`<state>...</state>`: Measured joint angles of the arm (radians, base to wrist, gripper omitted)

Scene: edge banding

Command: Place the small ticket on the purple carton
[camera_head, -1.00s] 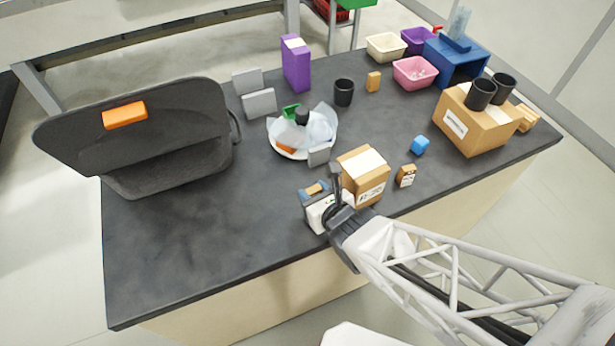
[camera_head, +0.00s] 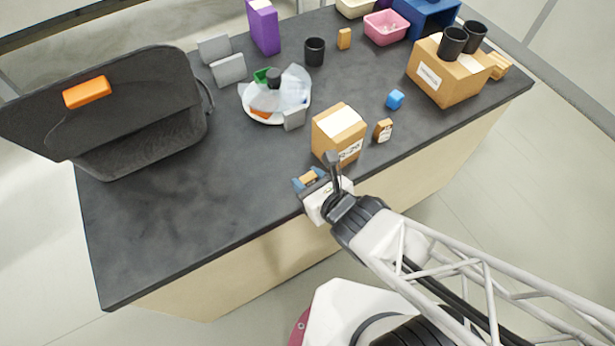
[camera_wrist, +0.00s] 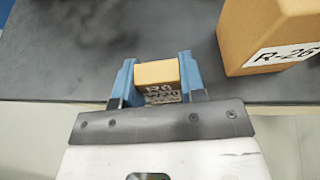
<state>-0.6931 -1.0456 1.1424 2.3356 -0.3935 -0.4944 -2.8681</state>
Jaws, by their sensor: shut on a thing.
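My gripper (camera_head: 308,179) is near the front edge of the table, its blue fingers shut on a small tan block (camera_wrist: 158,80) with a printed white label. The block also shows between the fingers in the head view (camera_head: 308,177). I cannot tell whether this labelled block is the small ticket; no separate loose ticket is clear. The purple carton (camera_head: 264,30) stands upright at the back of the table, well away from my gripper. A pale patch (camera_head: 260,4) shows at its top, which the frame edge partly cuts.
A cardboard box (camera_head: 325,130) marked R-26 stands just beyond my gripper, with a small labelled box (camera_head: 383,131) to its right. A white bowl of items (camera_head: 262,117), grey blocks (camera_head: 229,70) and a black cup (camera_head: 314,52) lie toward the carton. A dark bin (camera_head: 150,135) stands left.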

